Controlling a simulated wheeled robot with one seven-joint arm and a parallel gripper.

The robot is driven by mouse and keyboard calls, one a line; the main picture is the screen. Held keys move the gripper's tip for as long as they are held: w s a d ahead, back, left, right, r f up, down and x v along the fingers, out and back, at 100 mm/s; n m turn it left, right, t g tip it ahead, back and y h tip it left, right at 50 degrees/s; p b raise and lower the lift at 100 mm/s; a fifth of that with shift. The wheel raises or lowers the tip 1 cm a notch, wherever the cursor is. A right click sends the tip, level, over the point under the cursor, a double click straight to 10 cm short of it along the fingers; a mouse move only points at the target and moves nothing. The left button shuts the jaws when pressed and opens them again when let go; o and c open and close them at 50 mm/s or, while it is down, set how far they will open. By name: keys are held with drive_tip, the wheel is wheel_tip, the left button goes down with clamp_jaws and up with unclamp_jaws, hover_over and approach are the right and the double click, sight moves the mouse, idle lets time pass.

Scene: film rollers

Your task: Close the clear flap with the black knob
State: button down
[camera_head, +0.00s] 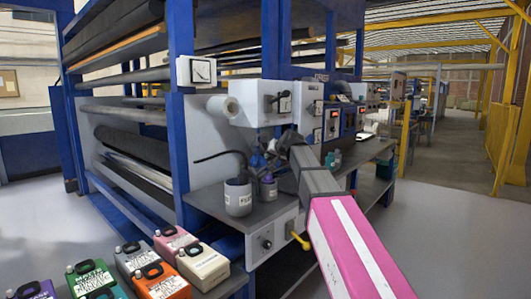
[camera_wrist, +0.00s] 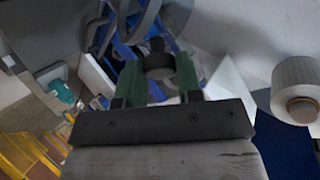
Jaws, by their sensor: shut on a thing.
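In the wrist view, my gripper (camera_wrist: 158,70) has its two green fingers on either side of a dark, round black knob (camera_wrist: 157,47), and is shut on it. I cannot make out the clear flap around the knob; its edges do not stand out from the machine behind. In the head view, my gripper (camera_head: 264,152) is small and dark, at the machine above the grey shelf, below the white control box. My arm partly covers that area. How far the flap is open cannot be told.
A yellow handle (camera_head: 301,241) sticks out below. Several jugs (camera_head: 163,281) stand at front left. Open floor lies right.

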sight(270, 162)
drive_tip(key=s+d+f+t+y, duration=0.1)
drive_tip(key=s+d+f, duration=0.1)
drive_tip(key=f, duration=0.3)
drive_tip(key=s+d+f+t+y, duration=0.1)
drive_tip(key=s+d+f, duration=0.1)
drive_tip(key=f, duration=0.4)
drive_tip(key=shift+s+d+m+t+y, duration=0.15)
drive_tip(key=shift+d+m+t+y, duration=0.25)
drive_tip(key=shift+d, duration=0.25)
drive_tip(key=shift+f, duration=0.1)
drive_tip(key=c, duration=0.8)
unclamp_jaws()
drive_tip(key=shift+d, duration=0.1)
drive_tip(key=v, duration=1)
drive_tip(key=shift+s+d, duration=0.2)
drive_tip(key=shift+s, duration=0.05)
